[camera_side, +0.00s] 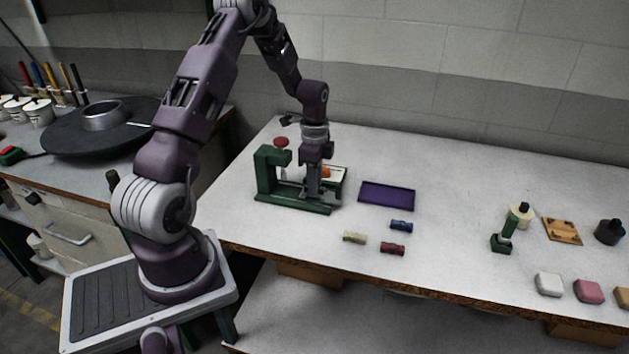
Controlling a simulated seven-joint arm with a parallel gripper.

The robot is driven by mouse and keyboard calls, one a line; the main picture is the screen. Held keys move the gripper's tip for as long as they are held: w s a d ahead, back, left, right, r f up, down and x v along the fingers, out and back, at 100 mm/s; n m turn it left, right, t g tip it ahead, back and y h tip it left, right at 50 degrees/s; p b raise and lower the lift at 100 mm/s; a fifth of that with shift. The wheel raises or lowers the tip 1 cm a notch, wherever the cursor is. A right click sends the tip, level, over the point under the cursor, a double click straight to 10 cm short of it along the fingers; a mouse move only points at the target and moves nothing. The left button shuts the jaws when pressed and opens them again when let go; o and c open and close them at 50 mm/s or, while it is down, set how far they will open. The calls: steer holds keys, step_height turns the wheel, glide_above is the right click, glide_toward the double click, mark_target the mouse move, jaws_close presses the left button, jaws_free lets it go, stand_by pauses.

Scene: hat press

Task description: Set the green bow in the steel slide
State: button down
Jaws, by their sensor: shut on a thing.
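The green press (266,176) with a red knob (281,142) stands at the left of the table, its long base running right. My gripper (318,196) points down over the right end of that base, low and close to it. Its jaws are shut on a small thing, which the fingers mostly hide. I take it for the green bow, as no loose green bow shows on the table. The steel slide on the press base is too small and covered to make out clearly. I cannot tell whether the held thing touches it.
A tray with an orange item (326,172) is just behind my gripper. A purple tray (387,196) lies to the right. Cream (354,237), red (392,248) and blue (401,226) pieces lie in front. A green stand (503,238) and wooden plate (562,231) are farther right.

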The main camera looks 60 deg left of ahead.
steer(key=shift+f, duration=0.4)
stand_by(0.4)
steer(key=c, duration=1.1)
jaws_free()
